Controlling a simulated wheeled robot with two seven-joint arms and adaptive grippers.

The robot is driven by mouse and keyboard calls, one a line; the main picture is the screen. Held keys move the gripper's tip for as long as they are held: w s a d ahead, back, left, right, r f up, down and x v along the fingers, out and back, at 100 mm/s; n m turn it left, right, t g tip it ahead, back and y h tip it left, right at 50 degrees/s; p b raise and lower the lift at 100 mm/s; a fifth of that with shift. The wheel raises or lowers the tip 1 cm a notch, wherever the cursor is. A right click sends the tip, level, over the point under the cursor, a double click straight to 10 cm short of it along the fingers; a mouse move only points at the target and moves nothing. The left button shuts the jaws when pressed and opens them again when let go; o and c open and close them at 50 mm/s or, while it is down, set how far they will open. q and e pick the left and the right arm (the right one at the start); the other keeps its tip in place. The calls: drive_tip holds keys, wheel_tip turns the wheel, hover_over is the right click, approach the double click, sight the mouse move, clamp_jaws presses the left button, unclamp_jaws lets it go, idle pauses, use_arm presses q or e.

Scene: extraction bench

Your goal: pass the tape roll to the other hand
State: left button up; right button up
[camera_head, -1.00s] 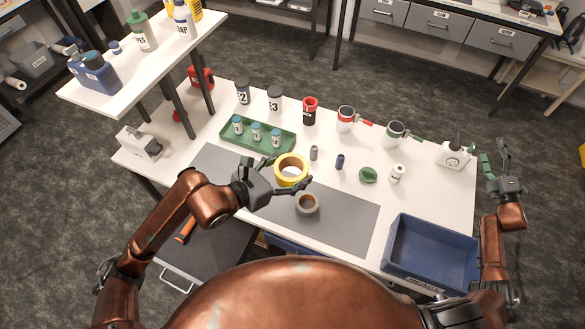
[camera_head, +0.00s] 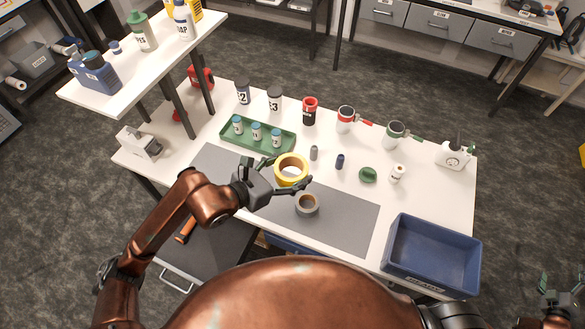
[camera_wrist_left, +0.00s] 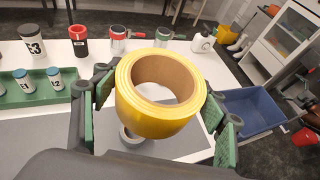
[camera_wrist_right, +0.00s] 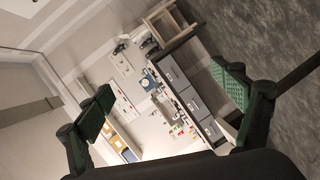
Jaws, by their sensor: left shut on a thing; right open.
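A yellow tape roll (camera_head: 291,183) with a brown core is held above the grey mat (camera_head: 345,222). My left gripper (camera_head: 284,176) is shut on it, with a finger at each side. The roll also shows large between the green finger pads in the left wrist view (camera_wrist_left: 157,125). A grey tape roll (camera_head: 307,213) lies on the mat, below and partly behind the yellow one in the left wrist view. My right gripper (camera_head: 560,286) is at the lower right corner, off the bench and far from the roll. It is open and empty in the right wrist view (camera_wrist_right: 168,90).
A blue bin (camera_head: 432,250) stands at the bench's right front. A green tray (camera_head: 285,150) with several small bottles sits behind the left arm. Mugs, jars and small items line the back. The mat's right part is clear.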

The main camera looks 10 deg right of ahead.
drive_tip(key=s+a+f+m+g+h, duration=0.1)
drive_tip(key=s+f+m+g, duration=0.2)
drive_tip(key=s, duration=1.3)
drive_tip(key=s+m+g, duration=0.4)
drive_tip(key=s, duration=1.1)
drive_tip(key=s+a+f+m+g+y, duration=0.2)
drive_tip(key=s+a+f, duration=0.7)
drive_tip(key=f, duration=0.1)
drive_tip(key=w+a+f+n+y, duration=0.1)
drive_tip(key=w+a+f+y, duration=0.1)
drive_tip(key=w+a+f, duration=0.5)
drive_tip(key=w+a+f+y, duration=0.2)
drive_tip(key=w+a+f, duration=0.1)
drive_tip(key=a+f, duration=0.65)
drive_tip(key=w+a+f+n+y, duration=0.1)
drive_tip(key=w+a+f+y, duration=0.1)
drive_tip(key=w+a+f, duration=0.5)
drive_tip(key=w+a+f+n+y, duration=0.1)
drive_tip(key=w+a+f, duration=0.2)
drive_tip(key=w+a, duration=0.3)
drive_tip(key=w+a+f+n+y, duration=0.1)
drive_tip(key=w+a+f, duration=0.3)
drive_tip(key=a, duration=1.1)
drive_tip(key=w+a+f+n+y, duration=0.2)
drive_tip(key=w+a, duration=0.5)
drive_tip(key=a, duration=0.4)
drive_tip(key=shift+w+f+y, duration=0.3)
drive_tip(key=shift+w+f, duration=0.05)
drive_tip(key=shift+f, duration=0.5)
drive_tip(key=shift+d, duration=0.1)
